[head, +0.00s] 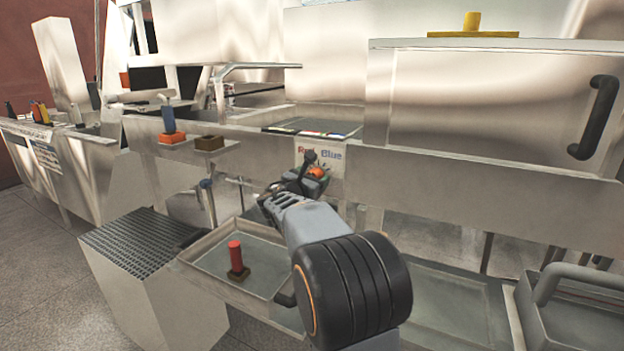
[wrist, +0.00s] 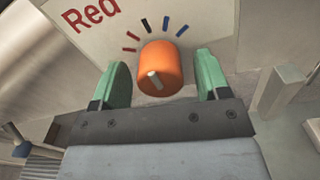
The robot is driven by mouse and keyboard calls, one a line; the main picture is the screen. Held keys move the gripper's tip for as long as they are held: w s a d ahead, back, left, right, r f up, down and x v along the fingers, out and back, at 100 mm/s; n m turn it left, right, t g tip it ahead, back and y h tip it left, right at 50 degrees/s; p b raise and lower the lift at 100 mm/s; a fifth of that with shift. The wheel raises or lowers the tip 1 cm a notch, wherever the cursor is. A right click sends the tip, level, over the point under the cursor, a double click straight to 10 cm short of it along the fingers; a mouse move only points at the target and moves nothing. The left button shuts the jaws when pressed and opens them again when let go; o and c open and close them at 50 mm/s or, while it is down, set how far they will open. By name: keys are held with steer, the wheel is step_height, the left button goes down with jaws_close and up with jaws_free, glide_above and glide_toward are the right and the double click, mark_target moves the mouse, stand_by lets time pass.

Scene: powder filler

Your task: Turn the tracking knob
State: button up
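The tracking knob is an orange round knob (wrist: 159,68) with a pale pointer line, in the middle of the wrist view. It sits on a white panel (wrist: 215,25) with red, black and blue marks fanned above it and the word "Red" at upper left. My gripper (wrist: 160,82) is open, with one green finger on each side of the knob and a visible gap on both sides. In the head view the orange knob (head: 316,171) is partly hidden by my gripper (head: 312,165), in front of the "Red Blue" label (head: 320,153).
A metal tray (head: 200,262) with a red-topped piece (head: 236,257) lies below my arm. A cabinet door with a black handle (head: 594,117) is at right. An orange-based blue knob (head: 169,125) stands on the ledge at left. A grey post (wrist: 280,88) stands right of the gripper.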

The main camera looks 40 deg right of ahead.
steer(key=c, duration=0.9)
steer(key=shift+o, duration=0.2)
steer(key=m+b, duration=0.2)
steer(key=b, duration=0.1)
steer(key=shift+f, duration=0.25)
steer(key=m+b, duration=0.3)
steer(key=b, duration=0.1)
steer(key=shift+r+m, duration=0.15)
steer(key=shift+m, duration=0.25)
steer(key=o, duration=0.9)
steer(key=shift+r, duration=0.1)
steer(key=shift+a, duration=0.1)
steer(key=p+v, duration=0.1)
steer(key=v, duration=1.2)
steer(key=shift+s+a, duration=0.25)
